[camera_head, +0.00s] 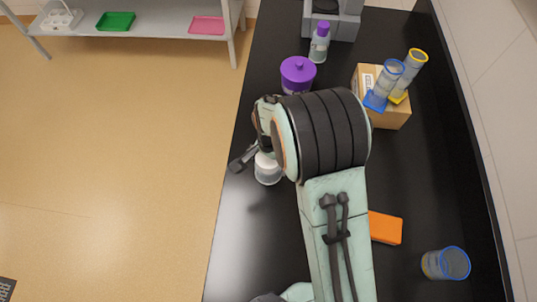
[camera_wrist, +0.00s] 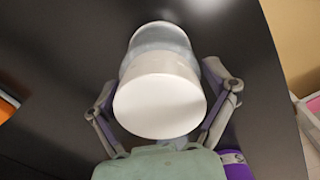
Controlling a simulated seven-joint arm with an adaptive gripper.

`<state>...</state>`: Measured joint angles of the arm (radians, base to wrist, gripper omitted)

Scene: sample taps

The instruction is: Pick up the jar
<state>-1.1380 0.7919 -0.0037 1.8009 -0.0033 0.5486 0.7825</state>
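A clear jar with a white lid (camera_head: 267,170) appears upright on the black bench, partly hidden by my arm. In the wrist view, its white lid (camera_wrist: 160,102) fills the middle, with the clear body (camera_wrist: 160,40) beyond it. My gripper (camera_wrist: 160,76) has one finger on each side of this jar. The fingers look spread, and in the head view a gap shows between the left finger (camera_head: 240,163) and the jar. Whether the other finger touches it is hidden.
A purple lidded container (camera_head: 298,74) and a purple-capped bottle (camera_head: 320,43) stand behind. A cardboard box (camera_head: 392,116) bears blue and yellow cylinders. An orange block (camera_head: 385,228) and a blue-rimmed beaker (camera_head: 446,263) are at right. The bench's left edge is close to the jar.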

